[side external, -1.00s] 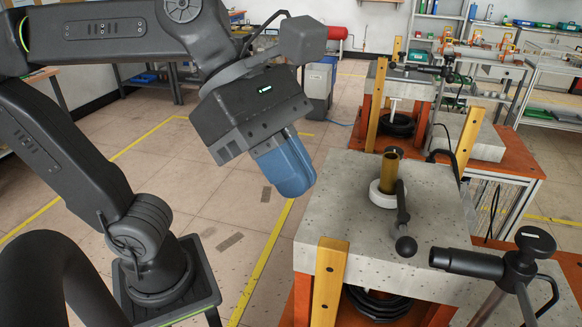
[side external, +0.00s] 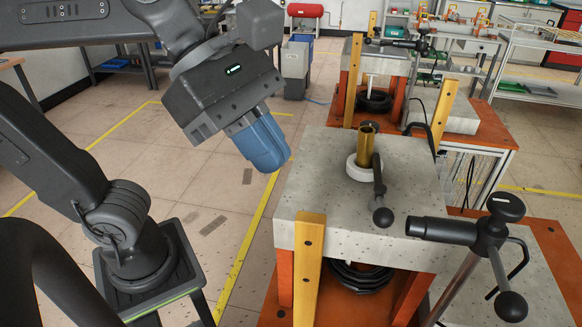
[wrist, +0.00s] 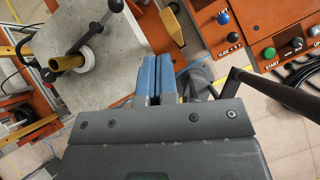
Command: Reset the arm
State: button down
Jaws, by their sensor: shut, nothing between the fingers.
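My gripper (side external: 262,143) has blue fingers that are shut with nothing between them. It hangs tilted in the air to the left of the concrete-topped induction heater stand. In the wrist view the blue fingers (wrist: 157,75) lie side by side. On the heater's grey top (side external: 310,190), a brass cylinder (side external: 366,148) stands upright in a white ring (side external: 358,172). A black lever with a ball end (side external: 381,205) is beside it. The brass cylinder also shows in the wrist view (wrist: 66,63), apart from my fingers.
A black clamp handle (side external: 450,230) stands to the right of the heater. A yellow post (side external: 309,265) rises at its front corner. A control box with buttons (wrist: 255,25) shows in the wrist view. The floor left of the heater is open.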

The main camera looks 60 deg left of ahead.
jog(key=w+a+f+m+t+y, duration=0.1)
jog(key=a+f+m+y, duration=0.2)
jog(key=a+f+m, duration=0.2)
jog(key=w+a+f+m+y, duration=0.2)
jog(key=a+f+m, duration=0.4)
jog(key=a+m, duration=0.5)
jog(key=m+y, duration=0.1)
jog(key=m, duration=0.5)
jog(key=shift+a+f+t+y, duration=0.15)
jog(key=shift+f+t+y, duration=0.1)
jog(key=shift+t+y, duration=0.15)
